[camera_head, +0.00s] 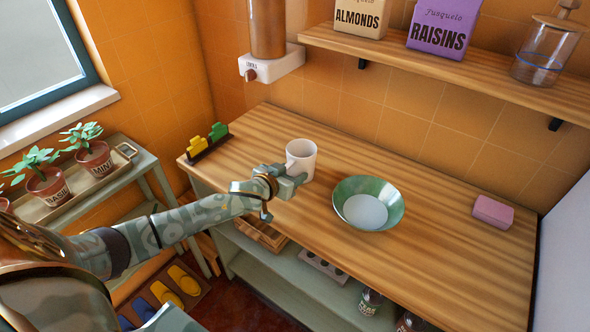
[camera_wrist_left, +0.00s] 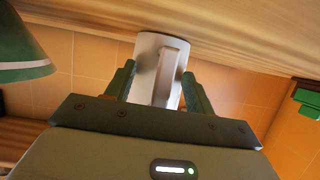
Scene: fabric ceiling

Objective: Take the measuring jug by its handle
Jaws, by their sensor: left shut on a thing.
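The measuring jug (camera_head: 302,155) is a plain white cup-shaped vessel, upright at the back left of the wooden counter (camera_head: 440,250). My left gripper (camera_head: 291,182) reaches it from the front left and is shut on its handle. In the left wrist view, the picture is upside down, and the jug (camera_wrist_left: 148,48) shows with its handle (camera_wrist_left: 171,76) between the two green fingers (camera_wrist_left: 158,92). The exact finger contact on the handle is partly hidden. The jug appears to be at counter level. My right gripper is not in view.
A green bowl (camera_head: 349,190) stands just right of the jug. Yellow and green clips (camera_head: 206,142) are on a dark holder to its left. A pink block (camera_head: 493,212) lies at the far right. A dispenser (camera_head: 268,66) and shelf (camera_head: 460,72) hang above. The counter's front right is clear.

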